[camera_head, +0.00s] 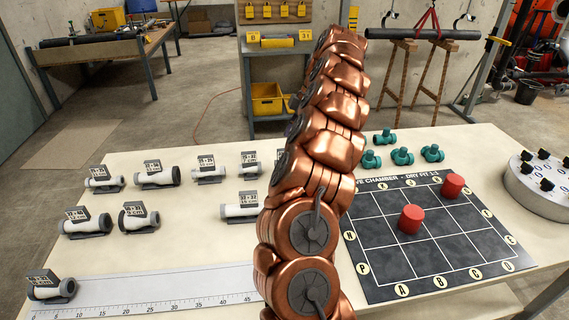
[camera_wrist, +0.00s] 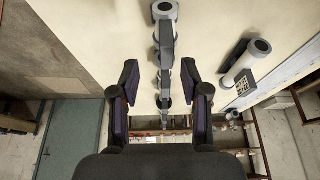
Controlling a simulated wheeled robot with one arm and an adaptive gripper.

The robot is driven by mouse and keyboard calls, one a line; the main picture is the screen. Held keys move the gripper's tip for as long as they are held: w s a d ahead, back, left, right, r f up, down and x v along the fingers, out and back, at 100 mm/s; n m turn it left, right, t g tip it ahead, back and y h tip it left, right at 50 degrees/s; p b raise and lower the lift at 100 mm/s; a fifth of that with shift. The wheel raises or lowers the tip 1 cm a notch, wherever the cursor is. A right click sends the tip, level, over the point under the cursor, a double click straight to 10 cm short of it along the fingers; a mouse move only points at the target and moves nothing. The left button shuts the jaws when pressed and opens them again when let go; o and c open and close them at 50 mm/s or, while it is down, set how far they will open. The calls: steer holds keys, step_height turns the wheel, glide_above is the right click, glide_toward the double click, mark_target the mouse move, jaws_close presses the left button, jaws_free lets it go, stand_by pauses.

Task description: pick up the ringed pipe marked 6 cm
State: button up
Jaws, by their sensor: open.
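Several short white pipes with dark end rings and small label plates stand on the pale table. In the head view they include a pipe at the back left (camera_head: 104,184), a longer one beside it (camera_head: 157,178) and a short one in the second row (camera_head: 138,222). The label writing is too small to read surely, so I cannot tell which is marked 6 cm. My gripper (camera_wrist: 159,68) shows in the wrist view, open, with a line of pipe parts (camera_wrist: 165,12) seen between and beyond its fingers. My copper arm hides the gripper and part of the table in the head view.
A ruler strip (camera_head: 150,290) lies along the front. A dark grid board (camera_head: 375,235) with red cylinders (camera_head: 411,219) lies to the right, with teal fittings (camera_head: 402,156) behind it. A round grey stand (camera_head: 545,190) is at the right edge. Another pipe (camera_wrist: 245,62) lies right of my fingers.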

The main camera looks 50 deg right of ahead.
steer(key=shift+w+a+f, duration=0.15)
steer(key=shift+a+f, duration=0.1)
steer(key=shift+f, duration=0.2)
steer(key=shift+a+f+p, duration=0.2)
steer(key=shift+a+f, duration=0.2)
steer(key=shift+f, duration=0.25)
steer(key=shift+a+f+p, duration=0.15)
steer(key=shift+a+f, duration=0.2)
steer(key=shift+f, duration=0.3)
steer(key=shift+x, duration=1.1)
steer(key=shift+c, duration=0.3)
jaws_close()
